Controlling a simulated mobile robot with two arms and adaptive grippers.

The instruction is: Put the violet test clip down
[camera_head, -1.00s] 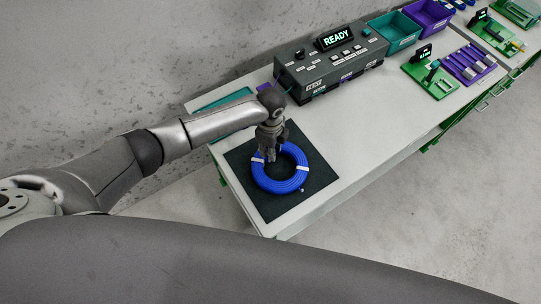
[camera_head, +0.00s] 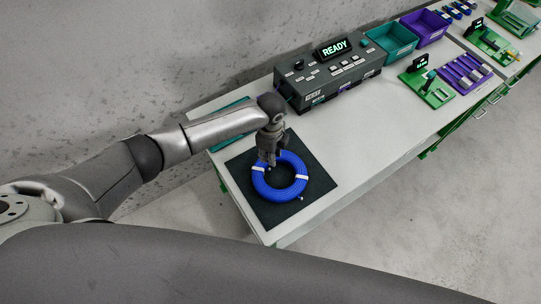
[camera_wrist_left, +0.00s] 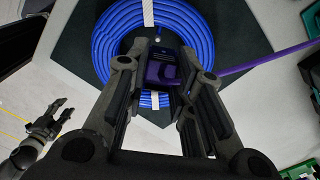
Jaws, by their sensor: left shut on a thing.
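The violet test clip (camera_wrist_left: 160,72) is between the fingers of my left gripper (camera_wrist_left: 156,66), which is shut on it. A violet lead (camera_wrist_left: 262,60) runs from near the clip to the right. The blue cable coil (camera_head: 297,188) with white bands lies on the dark mat (camera_head: 240,180); it also shows in the left wrist view (camera_wrist_left: 105,45). In the head view my left gripper (camera_head: 270,163) points down over the coil's far-left part. The clip is too small to make out there. My right gripper (camera_wrist_left: 58,112) shows at the left wrist view's lower left; its jaw gap is unclear.
A dark test box (camera_head: 335,80) with a READY display stands behind the mat. A teal bin (camera_head: 392,48) and a violet bin (camera_head: 427,32) stand to its right, with green fixtures (camera_head: 432,92) nearby. The white bench top (camera_head: 350,140) is clear right of the mat.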

